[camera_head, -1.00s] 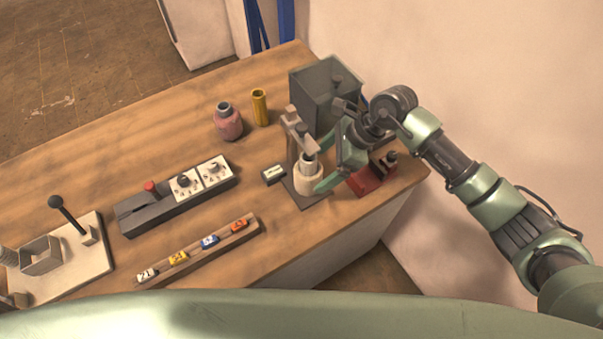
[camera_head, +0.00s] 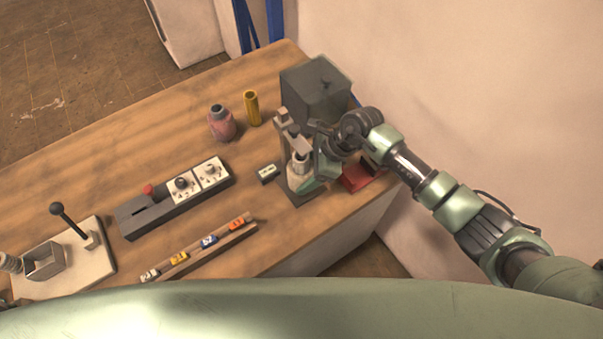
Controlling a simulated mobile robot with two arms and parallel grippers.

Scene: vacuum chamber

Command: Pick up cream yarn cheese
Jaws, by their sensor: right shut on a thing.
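The cream yarn cheese (camera_head: 296,180) is a pale cylinder with a grey core. It stands upright on the dark base (camera_head: 292,202) of a small post fixture (camera_head: 287,125) near the right end of the wooden table. My right gripper (camera_head: 305,177) comes in from the right and is shut on the cream yarn cheese. One green finger lies across its near right side, and the other finger is mostly hidden. I cannot tell whether the cheese is lifted off the base.
A dark box (camera_head: 316,90), a yellow tube (camera_head: 252,107) and a pink spool (camera_head: 221,123) stand behind. A red block (camera_head: 357,177) is right of the gripper. A dial panel (camera_head: 175,198), a rack of coloured tags (camera_head: 200,249) and a lever plate (camera_head: 75,265) lie left.

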